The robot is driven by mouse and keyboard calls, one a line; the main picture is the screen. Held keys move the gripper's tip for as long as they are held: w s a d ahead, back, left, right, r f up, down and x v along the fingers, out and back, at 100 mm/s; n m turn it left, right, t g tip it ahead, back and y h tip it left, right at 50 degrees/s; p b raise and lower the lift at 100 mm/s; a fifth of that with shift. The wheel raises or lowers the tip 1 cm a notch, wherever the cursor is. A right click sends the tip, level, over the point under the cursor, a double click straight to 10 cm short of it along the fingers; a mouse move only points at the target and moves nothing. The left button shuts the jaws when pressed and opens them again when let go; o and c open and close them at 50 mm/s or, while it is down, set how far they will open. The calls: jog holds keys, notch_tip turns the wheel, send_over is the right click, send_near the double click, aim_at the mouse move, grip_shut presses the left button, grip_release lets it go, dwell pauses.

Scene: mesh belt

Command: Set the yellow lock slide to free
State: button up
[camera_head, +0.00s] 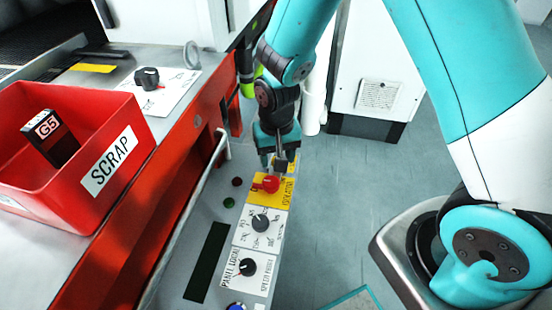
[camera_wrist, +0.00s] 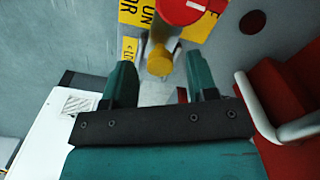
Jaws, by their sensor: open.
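The yellow lock slide (camera_wrist: 160,58) shows in the wrist view as a small yellow knob, just beyond the gap between my fingertips. A yellow label with an arrow and partly hidden lettering (camera_wrist: 130,50) lies left of it. In the head view my gripper (camera_head: 279,158) points down over the far end of the control panel and mostly hides the slide. In the wrist view my gripper (camera_wrist: 163,80) is open, one finger on each side, with nothing held. I cannot tell whether a finger touches the slide, or which position it is in.
A red knob (camera_head: 268,184) on a yellow plate stands close to the slide; it also shows in the wrist view (camera_wrist: 190,10). Black dials (camera_head: 260,223) sit nearer on the panel. A handrail (camera_head: 190,215) and a red SCRAP bin (camera_head: 125,115) are left. Open floor lies right.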

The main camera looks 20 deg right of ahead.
jog(key=shift+f, duration=0.5)
grip_shut()
jog(key=shift+w+d+r+p, duration=0.1)
jog(key=shift+w+d+p, duration=0.05)
jog(key=shift+w+d, duration=0.6)
jog(key=shift+w+d+p, duration=0.15)
jog(key=shift+w+d, duration=0.25)
jog(key=shift+w, duration=0.5)
grip_release()
notch_tip(320, 180, up, 17)
jog(key=p, duration=0.1)
jog(key=shift+r+p, duration=0.2)
jog(key=shift+p, duration=0.15)
